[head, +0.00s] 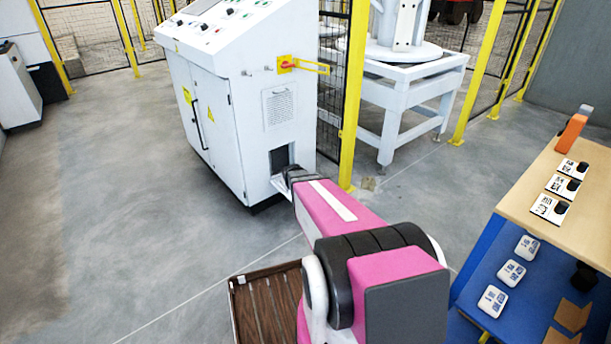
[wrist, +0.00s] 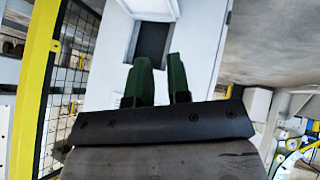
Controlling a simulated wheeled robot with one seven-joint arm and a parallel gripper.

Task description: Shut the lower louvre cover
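The white control cabinet (head: 215,110) stands at the centre left. The lower louvre cover (head: 279,184) hangs open at the bottom edge of a dark square opening (head: 280,158) in the cabinet's side. The wrist view looks inverted; there the cover (wrist: 150,8) is at the top edge, above the dark opening (wrist: 153,41). My gripper (wrist: 161,60) has two green fingers standing apart with nothing between them, pointing at the opening. In the head view my arm hides the fingers and part of the cover. I cannot tell whether they touch it.
An upper louvred panel (head: 280,108) lies flat on the cabinet above the opening. A yellow fence post (head: 354,90) stands close right of the cabinet. A workbench (head: 590,200) is at the right. The floor at left is clear.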

